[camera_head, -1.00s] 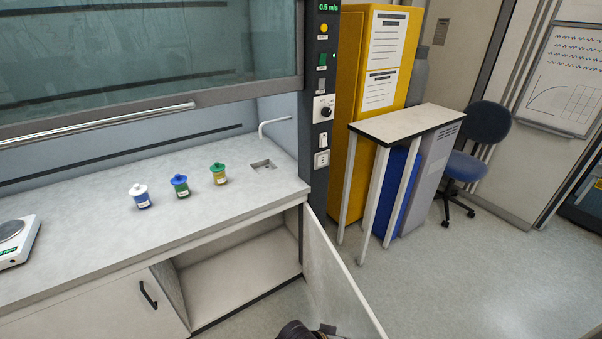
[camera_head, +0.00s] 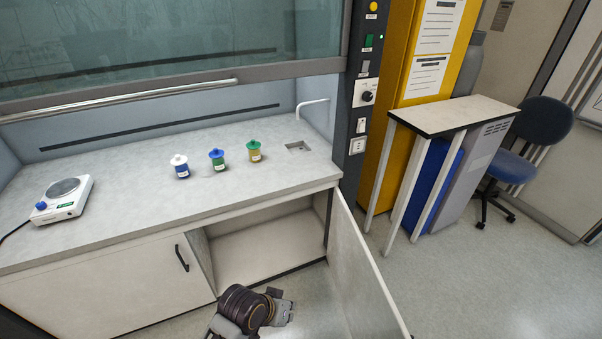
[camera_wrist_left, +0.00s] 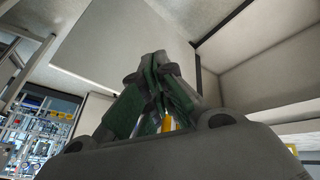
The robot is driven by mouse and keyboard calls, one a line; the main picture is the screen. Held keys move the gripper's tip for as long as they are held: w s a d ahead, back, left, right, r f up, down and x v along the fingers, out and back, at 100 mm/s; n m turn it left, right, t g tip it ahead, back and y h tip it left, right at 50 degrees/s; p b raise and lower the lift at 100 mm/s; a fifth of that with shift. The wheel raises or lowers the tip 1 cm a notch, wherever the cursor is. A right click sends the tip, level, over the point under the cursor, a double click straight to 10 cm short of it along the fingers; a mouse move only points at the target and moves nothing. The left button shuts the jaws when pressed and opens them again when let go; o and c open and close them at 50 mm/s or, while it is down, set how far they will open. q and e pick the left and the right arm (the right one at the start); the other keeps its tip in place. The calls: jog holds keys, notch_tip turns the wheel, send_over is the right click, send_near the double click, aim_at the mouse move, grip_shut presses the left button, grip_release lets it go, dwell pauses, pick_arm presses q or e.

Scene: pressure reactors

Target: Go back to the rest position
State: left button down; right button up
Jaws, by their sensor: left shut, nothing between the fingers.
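My left gripper (camera_head: 283,306) is at the bottom of the head view, in front of the open cupboard (camera_head: 265,248) under the fume hood bench. It is shut with nothing in it. In the left wrist view its fingers (camera_wrist_left: 158,62) meet at the tips, with pale cabinet panels beyond them. The open cupboard door (camera_head: 362,275) stands to the right of the gripper in the head view. My right gripper is not in view.
Three small reactors with white (camera_head: 180,167), blue (camera_head: 217,160) and green (camera_head: 254,151) tops stand on the bench. A hotplate-like device (camera_head: 62,199) is at the left. A side table (camera_head: 455,115) and a chair (camera_head: 530,140) are at the right, with clear floor in front.

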pick_arm(q)
jog(key=s+a+r+n+y, duration=0.1)
jog(key=s+a+y, duration=0.15)
jog(key=a, duration=0.65)
jog(key=s+a+r+n+y, duration=0.1)
jog(key=s+a+y, duration=0.15)
jog(key=a, duration=0.75)
jog(key=s+f+g+h, duration=0.1)
jog(key=s+f+g, duration=0.15)
jog(key=f, duration=2.95)
jog(key=s+a+f, duration=0.2)
jog(key=s+f, duration=0.8)
jog(key=s, duration=0.1)
jog(key=s+a+f, duration=0.1)
jog(key=s+f, duration=0.8)
jog(key=s, duration=0.3)
jog(key=shift+a+f+m, duration=0.35)
jog(key=shift+f+m, duration=0.05)
jog(key=shift+s+g, duration=0.1)
jog(key=shift+g, duration=0.15)
